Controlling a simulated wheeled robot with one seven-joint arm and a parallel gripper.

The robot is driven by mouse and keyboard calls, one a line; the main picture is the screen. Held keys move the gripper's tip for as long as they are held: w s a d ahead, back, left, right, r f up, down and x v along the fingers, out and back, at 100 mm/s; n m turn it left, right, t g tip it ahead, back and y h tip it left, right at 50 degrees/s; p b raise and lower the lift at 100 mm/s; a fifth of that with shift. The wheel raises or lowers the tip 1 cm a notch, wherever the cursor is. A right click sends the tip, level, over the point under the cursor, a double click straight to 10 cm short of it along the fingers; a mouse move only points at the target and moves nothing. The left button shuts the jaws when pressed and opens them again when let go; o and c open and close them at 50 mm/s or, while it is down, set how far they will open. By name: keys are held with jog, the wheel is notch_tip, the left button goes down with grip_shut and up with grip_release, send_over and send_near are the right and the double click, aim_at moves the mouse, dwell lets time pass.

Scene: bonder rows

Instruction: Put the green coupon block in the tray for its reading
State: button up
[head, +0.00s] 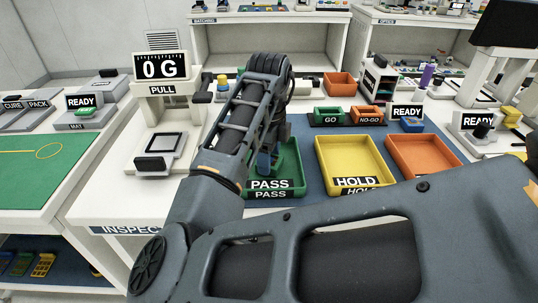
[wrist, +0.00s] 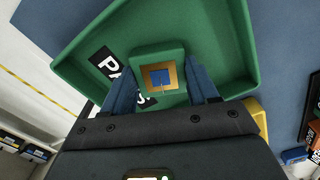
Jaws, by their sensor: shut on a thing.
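The green coupon block (wrist: 158,68), with a gold square and a blue centre on top, is between the blue fingers of my gripper (wrist: 162,82) in the wrist view. My gripper is shut on it. In the head view my gripper (head: 266,163) points down inside the green PASS tray (head: 298,172), and the block is hidden. The wrist view shows the tray (wrist: 225,45) around and under the block. I cannot tell whether the block touches the tray floor.
The yellow HOLD tray (head: 352,155) stands right of the PASS tray, with an orange tray (head: 425,155) beyond it. Small GO (head: 328,115) and NO-GO (head: 368,115) bins stand behind. The pull tester's platform (head: 165,145) is left. My arm covers much of the front.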

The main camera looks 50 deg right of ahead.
jog(key=o, duration=1.2)
jog(key=shift+f, duration=0.1)
jog(key=shift+c, duration=0.2)
notch_tip(320, 180, up, 12)
